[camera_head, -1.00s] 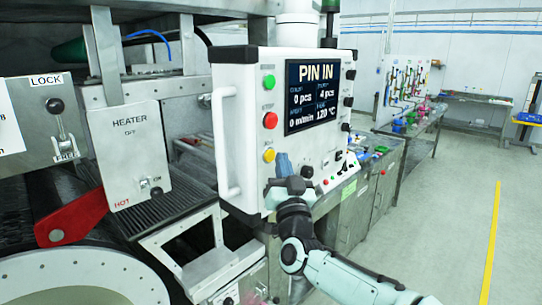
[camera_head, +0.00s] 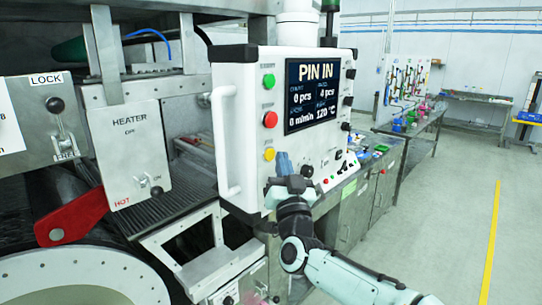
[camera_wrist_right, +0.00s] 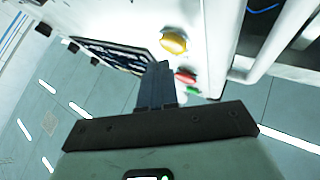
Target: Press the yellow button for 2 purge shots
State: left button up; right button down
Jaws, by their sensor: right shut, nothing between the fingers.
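The yellow button (camera_head: 269,154) is the lowest of three on the left side of the white control panel's front (camera_head: 239,75). The red button (camera_head: 270,119) and the green button (camera_head: 269,81) are above it. The dark screen (camera_head: 312,95) reads PIN IN, with 120 °C at lower right. My right gripper (camera_head: 283,160) is shut and empty, just right of the yellow button in the head view. In the right wrist view, the shut fingers (camera_wrist_right: 156,72) show with the yellow button (camera_wrist_right: 173,42) beyond them, apart in the picture. My left gripper is not in view.
A white vertical handle (camera_head: 225,140) runs along the panel's left edge. Dark knobs line its right side. A heater box (camera_head: 128,150), a lock lever (camera_head: 58,110) and a red lever (camera_head: 72,217) are at left. The floor at right is clear.

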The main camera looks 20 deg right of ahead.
jog(key=shift+w, duration=0.1)
dwell(0.7)
jog(key=shift+w+a, duration=0.15)
jog(key=shift+w, duration=0.15)
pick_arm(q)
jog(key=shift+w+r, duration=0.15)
pick_arm(e)
jog(key=shift+w+a, duration=0.2)
jog(key=shift+w, duration=0.2)
dwell(0.7)
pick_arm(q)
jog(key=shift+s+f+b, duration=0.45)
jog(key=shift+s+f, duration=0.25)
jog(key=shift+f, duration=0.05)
pick_arm(e)
jog(key=shift+s+d, duration=0.35)
jog(key=shift+s, duration=0.45)
